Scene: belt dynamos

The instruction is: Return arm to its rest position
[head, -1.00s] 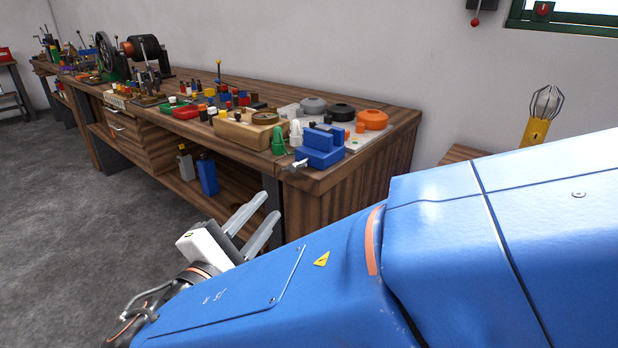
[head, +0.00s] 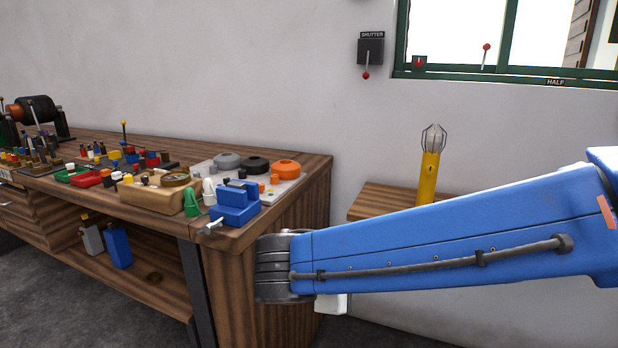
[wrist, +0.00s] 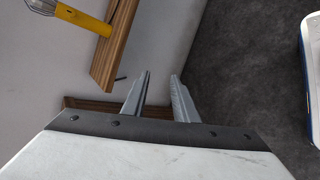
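My gripper (wrist: 158,92) shows in the wrist view with its two grey fingers apart and nothing between them. Beyond the fingers are the wall, a wooden edge and the dark floor. In the head view my blue arm reaches in from the right edge to the middle, its wrist end in front of the right end of the workbench (head: 228,238). The gripper fingers are hidden there behind the arm.
A small wooden shelf (head: 385,197) holds a yellow caged lamp (head: 429,175); the lamp also shows in the wrist view (wrist: 75,14). A shutter lever box (head: 370,50) and window are on the wall.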

